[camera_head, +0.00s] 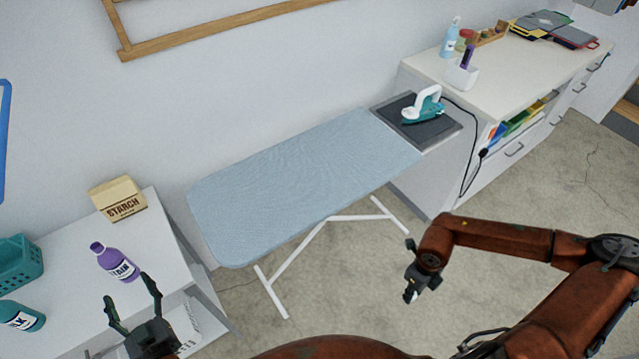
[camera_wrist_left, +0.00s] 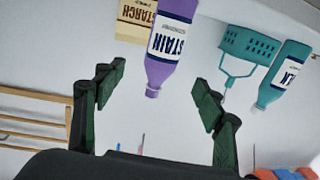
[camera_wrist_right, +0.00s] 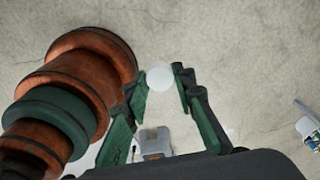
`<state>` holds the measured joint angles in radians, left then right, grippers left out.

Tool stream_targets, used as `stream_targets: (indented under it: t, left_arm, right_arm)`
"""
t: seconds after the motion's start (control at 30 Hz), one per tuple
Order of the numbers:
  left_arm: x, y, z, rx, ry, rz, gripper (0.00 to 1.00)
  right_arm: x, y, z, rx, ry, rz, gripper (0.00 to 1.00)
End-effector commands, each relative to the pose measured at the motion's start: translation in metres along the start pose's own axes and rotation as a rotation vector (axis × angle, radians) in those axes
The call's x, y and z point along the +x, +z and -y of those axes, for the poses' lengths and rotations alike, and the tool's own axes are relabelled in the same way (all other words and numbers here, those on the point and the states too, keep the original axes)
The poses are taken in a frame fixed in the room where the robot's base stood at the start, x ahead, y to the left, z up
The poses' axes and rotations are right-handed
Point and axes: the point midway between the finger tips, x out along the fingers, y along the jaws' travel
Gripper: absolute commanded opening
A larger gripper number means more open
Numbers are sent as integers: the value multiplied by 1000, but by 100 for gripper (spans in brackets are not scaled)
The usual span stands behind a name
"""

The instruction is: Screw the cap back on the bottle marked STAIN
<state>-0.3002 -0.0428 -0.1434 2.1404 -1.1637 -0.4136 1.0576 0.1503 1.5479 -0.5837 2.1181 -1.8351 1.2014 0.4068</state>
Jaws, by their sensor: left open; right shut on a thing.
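The purple STAIN bottle (camera_head: 118,263) stands upright on the white table at the left. It also shows in the left wrist view (camera_wrist_left: 172,50), with its narrow neck bare of a white cap. My left gripper (camera_head: 132,296) is open and empty, close to the bottle on its near side; in the left wrist view the neck appears between the spread fingers, but I cannot tell any contact. My right gripper (camera_head: 410,292) is over the floor, far right of the bottle. It is shut on a small round white cap (camera_wrist_right: 160,77) at its fingertips.
On the left table (camera_head: 165,232) are a STARCH box (camera_head: 118,200) behind the bottle, a teal bottle (camera_head: 22,316) and a teal basket (camera_head: 18,263). An ironing board (camera_head: 300,185) with an iron (camera_head: 424,106) stands in the middle. A counter (camera_head: 500,75) is at right.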

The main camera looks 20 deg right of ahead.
Motion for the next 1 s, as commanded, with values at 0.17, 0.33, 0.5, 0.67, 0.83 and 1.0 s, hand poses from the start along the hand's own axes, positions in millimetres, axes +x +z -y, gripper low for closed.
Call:
stream_targets:
  t: [0.17,0.33,0.5,0.67,0.83,1.0]
  left_arm:
    - [0,-1,-1,-1,4,-3,64]
    - [0,0,-1,0,3,-3,64]
    - [6,-2,-1,1,4,-4,64]
    - [32,-3,-1,3,5,-6,64]
    - [58,-2,-1,2,5,-4,64]
    - [68,-1,-1,1,3,-3,64]
  right_arm:
    - [0,0,0,0,0,0,15]
    - [0,0,0,-1,0,0,15]
    - [-1,0,0,-1,0,1,15]
    - [-6,0,0,-1,-1,4,15]
    - [-9,0,0,-1,-1,5,15]
    - [-10,0,0,-1,-1,5,15]
